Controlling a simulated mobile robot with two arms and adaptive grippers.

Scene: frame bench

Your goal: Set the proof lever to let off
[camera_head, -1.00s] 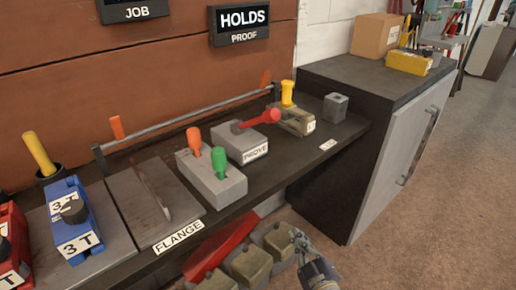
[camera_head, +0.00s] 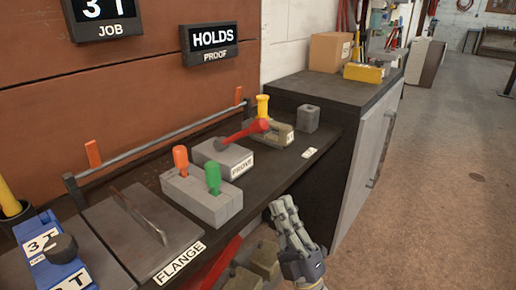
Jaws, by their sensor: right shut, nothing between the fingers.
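The proof lever (camera_head: 241,132) is a red handle on a grey block (camera_head: 213,156) labelled PROVE, on the dark bench. It leans over to the right, with its thick red end beyond the block's right side. The sign above (camera_head: 211,39) reads HOLDS, PROOF. My right gripper (camera_head: 282,206) is shut and empty. In the picture it is at the bench's front edge, below and right of the lever, apart from it. My left gripper is not in view.
A grey block with orange and green handles (camera_head: 201,196) stands left of the PROVE block. A yellow-handled tool (camera_head: 263,106) and small grey block (camera_head: 308,118) are behind it. A dark-topped cabinet (camera_head: 340,95) stands right. Boxy items (camera_head: 243,278) sit below the bench edge.

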